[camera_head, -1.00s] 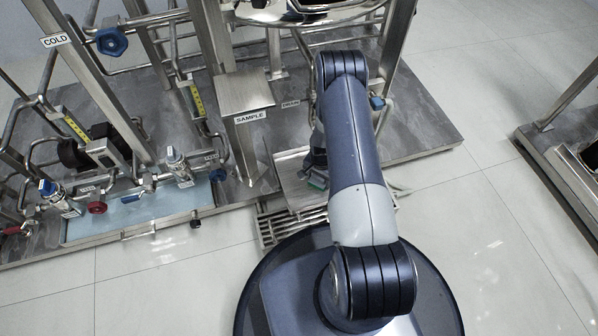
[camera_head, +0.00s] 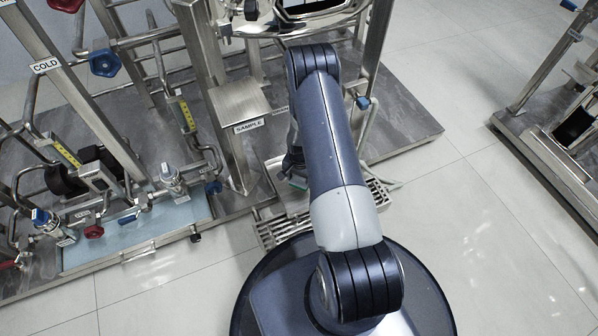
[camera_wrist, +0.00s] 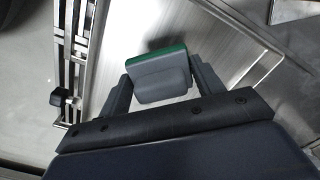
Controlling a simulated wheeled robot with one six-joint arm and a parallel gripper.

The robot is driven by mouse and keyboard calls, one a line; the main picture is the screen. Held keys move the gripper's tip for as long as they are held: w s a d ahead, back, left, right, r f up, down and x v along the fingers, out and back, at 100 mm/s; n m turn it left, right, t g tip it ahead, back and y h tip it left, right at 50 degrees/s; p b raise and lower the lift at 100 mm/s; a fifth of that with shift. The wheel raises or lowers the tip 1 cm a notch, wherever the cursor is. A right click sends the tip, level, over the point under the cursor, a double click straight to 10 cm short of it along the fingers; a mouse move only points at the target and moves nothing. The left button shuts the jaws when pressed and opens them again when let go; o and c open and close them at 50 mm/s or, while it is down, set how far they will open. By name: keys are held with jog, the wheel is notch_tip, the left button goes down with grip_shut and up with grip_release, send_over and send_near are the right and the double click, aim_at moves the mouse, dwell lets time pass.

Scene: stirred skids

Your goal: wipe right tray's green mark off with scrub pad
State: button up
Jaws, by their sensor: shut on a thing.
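My gripper (camera_wrist: 160,82) is shut on the scrub pad (camera_wrist: 160,78), a grey block with a green edge. The tray's bare metal also fills much of the wrist view (camera_wrist: 225,48). I cannot tell whether the pad touches the tray. I see no clear green mark on the tray; the pad, gripper and arm hide part of it.
A slatted grate (camera_head: 276,232) lies around the tray's near side. A SAMPLE post (camera_head: 240,105) stands just left of it. Valves and pipes crowd the left, above a pale blue panel (camera_head: 150,222). Open floor lies right.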

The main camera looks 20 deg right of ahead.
jog(key=shift+r+p, duration=0.75)
jog(key=shift+r, duration=1)
jog(key=shift+s, duration=0.1)
